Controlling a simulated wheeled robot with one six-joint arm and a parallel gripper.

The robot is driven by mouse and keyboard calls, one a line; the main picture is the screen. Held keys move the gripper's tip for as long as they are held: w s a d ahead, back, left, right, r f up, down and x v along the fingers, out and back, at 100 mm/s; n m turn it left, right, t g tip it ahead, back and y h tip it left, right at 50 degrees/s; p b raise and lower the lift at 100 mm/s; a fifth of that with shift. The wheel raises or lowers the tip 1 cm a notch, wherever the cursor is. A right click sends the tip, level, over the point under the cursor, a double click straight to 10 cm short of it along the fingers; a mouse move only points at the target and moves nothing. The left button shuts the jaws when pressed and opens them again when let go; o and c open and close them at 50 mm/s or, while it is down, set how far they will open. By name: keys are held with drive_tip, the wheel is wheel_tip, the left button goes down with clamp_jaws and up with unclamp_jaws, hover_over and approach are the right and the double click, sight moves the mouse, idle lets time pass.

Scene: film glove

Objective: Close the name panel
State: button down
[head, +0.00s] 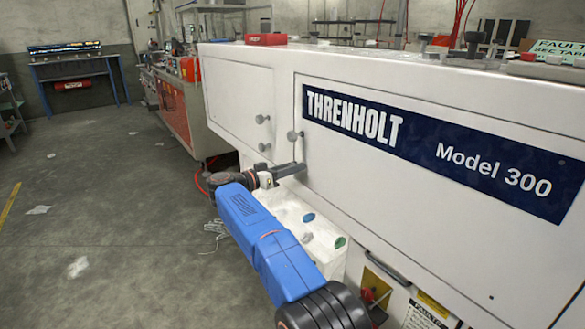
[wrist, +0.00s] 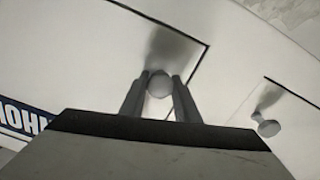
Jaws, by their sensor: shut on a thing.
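The name panel (head: 430,235) is a broad white door on the machine's front. It bears a dark blue sign (head: 420,150) reading THRENHOLT Model 300. In the head view it looks close to flush with the machine; I cannot tell whether it is fully closed. My gripper (head: 303,169) is at the panel's lower left area. In the wrist view, my gripper (wrist: 159,92) has a round grey knob (wrist: 159,84) between its fingertips, near a panel corner outlined by a dark gap. The sign's end shows inverted at the left (wrist: 25,118).
A second knob (wrist: 268,126) sits on the neighbouring panel (head: 240,95). A white ledge (head: 325,260) with small coloured pieces lies below my arm. A red box (head: 266,39) rests on the machine top. Open concrete floor (head: 110,200) lies to the left.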

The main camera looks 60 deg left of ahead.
drive_tip(key=shift+w+r, duration=0.1)
drive_tip(key=shift+w, duration=0.45)
drive_tip(key=shift+w, duration=0.1)
drive_tip(key=c, duration=1.4)
unclamp_jaws()
drive_tip(key=shift+w, duration=0.1)
drive_tip(key=shift+o, duration=0.2)
drive_tip(key=shift+s, duration=0.6)
drive_tip(key=s, duration=1.7)
drive_tip(key=shift+s, duration=0.15)
